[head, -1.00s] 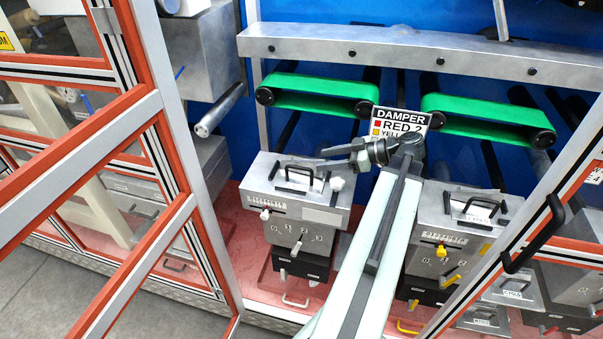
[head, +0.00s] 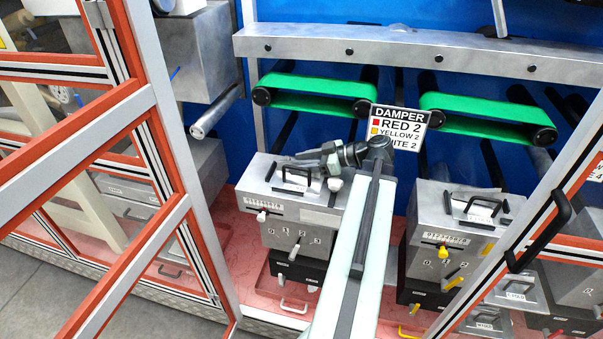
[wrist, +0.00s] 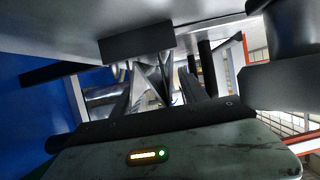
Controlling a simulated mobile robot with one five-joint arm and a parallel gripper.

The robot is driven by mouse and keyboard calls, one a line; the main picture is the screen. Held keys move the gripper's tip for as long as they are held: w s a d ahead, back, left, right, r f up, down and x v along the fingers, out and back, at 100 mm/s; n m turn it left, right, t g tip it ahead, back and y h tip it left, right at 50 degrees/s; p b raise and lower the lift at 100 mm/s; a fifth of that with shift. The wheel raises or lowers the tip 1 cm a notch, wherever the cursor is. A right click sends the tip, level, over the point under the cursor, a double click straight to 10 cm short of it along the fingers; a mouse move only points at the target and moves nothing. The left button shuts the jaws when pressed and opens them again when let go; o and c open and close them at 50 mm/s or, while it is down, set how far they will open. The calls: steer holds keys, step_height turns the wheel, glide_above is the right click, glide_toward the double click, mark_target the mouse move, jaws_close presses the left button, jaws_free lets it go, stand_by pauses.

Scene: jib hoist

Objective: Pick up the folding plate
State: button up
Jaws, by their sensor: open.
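I cannot make out a folding plate for certain in either view. My gripper (head: 308,157) reaches left from the end of my pale arm, above the top of the left grey metal box (head: 300,207). It is open, and I see nothing held in it. In the wrist view, grey pointed metal shapes (wrist: 150,88) show ahead of the dark wrist body, with a black block (wrist: 137,41) under a pale surface above. I cannot tell which shapes there are fingers. My arm hides part of the space between the boxes.
A second grey box (head: 462,225) stands right of my arm. Two green belts (head: 318,94) are behind, below a grey beam (head: 400,52). A DAMPER sign (head: 400,128) hangs between them. Orange-edged frames (head: 150,130) stand left, and a frame with a black handle (head: 540,232) stands right.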

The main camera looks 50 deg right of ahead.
mark_target(302, 161)
jaws_close()
steer(key=shift+r, duration=0.1)
steer(key=shift+r, duration=0.1)
step_height(302, 161, up, 10)
steer(key=p, duration=1)
step_height(302, 161, down, 2)
steer(key=shift+f+b, duration=0.1)
steer(key=shift+b, duration=0.8)
steer(key=shift+r, duration=0.25)
